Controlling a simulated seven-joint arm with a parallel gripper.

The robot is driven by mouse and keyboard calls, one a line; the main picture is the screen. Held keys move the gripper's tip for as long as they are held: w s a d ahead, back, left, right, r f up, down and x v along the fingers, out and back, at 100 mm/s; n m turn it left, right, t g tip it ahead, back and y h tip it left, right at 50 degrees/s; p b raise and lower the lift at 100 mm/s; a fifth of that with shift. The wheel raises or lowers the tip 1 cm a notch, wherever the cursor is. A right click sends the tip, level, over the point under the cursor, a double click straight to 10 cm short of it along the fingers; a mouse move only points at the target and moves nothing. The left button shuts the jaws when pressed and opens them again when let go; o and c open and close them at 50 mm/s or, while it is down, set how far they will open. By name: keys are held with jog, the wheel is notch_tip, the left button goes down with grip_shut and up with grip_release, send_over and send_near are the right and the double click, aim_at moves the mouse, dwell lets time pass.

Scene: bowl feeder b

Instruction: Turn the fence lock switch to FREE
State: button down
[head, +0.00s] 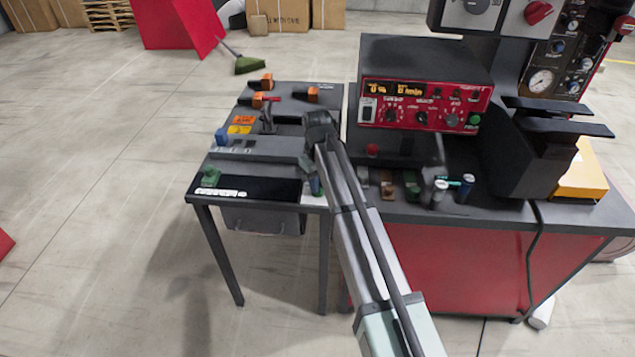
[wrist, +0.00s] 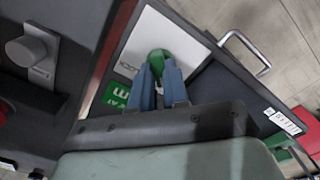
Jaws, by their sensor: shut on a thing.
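A green knob (wrist: 160,57) sits on a white panel (wrist: 178,32) in the wrist view. Small dark lettering beside the knob may read LOCK, but it is too small to be sure. My gripper (wrist: 161,70) has its two blue fingers closed on the knob. The fingers cover part of it, and I cannot tell which position it points to. In the head view, my gripper (head: 315,187) reaches down at the front right corner of the small table (head: 325,95), over a pale panel. The knob is hidden there.
A green label (wrist: 117,95) lies left of the fingers, and a grey knob (wrist: 27,48) is further left. A metal handle (wrist: 243,50) stands at the right. In the head view, a red control box (head: 425,105) stands right of my arm. Open floor lies left.

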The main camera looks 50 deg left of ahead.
dwell(0.4)
jog(key=c, duration=1.1)
grip_release()
jog(key=shift+r, duration=0.1)
notch_tip(320, 180, up, 14)
jog(key=shift+f, duration=0.2)
